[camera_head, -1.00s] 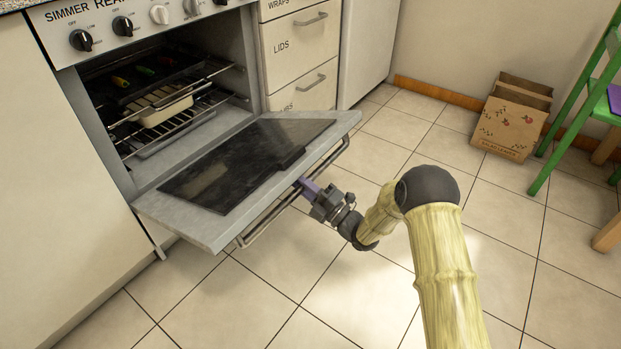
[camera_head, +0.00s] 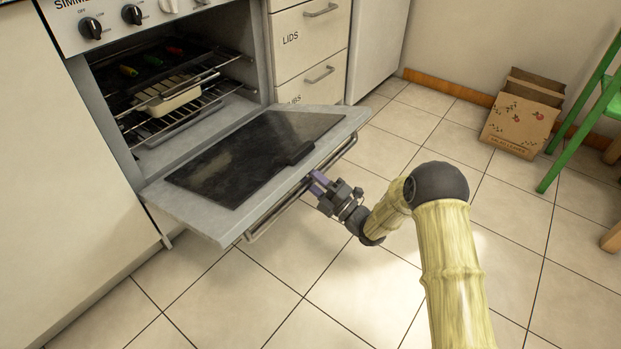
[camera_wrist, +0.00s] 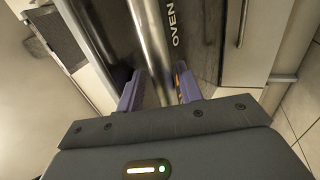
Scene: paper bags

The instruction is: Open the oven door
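The oven door (camera_head: 200,215) is folded down, lying nearly flat in front of the oven cavity (camera_head: 165,85). It has a dark glass panel and a metal bar handle (camera_head: 268,222) along its front edge. My gripper (camera_head: 317,182) is at the handle's right part, with its two purple fingers apart. In the wrist view, the fingers of my gripper (camera_wrist: 159,88) stand on either side of the line of the handle bar (camera_wrist: 153,45), with visible gaps. Whether a finger touches the bar cannot be told.
Oven racks hold a pale dish (camera_head: 168,97) and several small coloured items. Labelled drawers (camera_head: 308,45) stand right of the oven. Paper bags (camera_head: 520,115) and a green chair (camera_head: 585,120) are at the far right. The tiled floor (camera_head: 400,300) between is clear.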

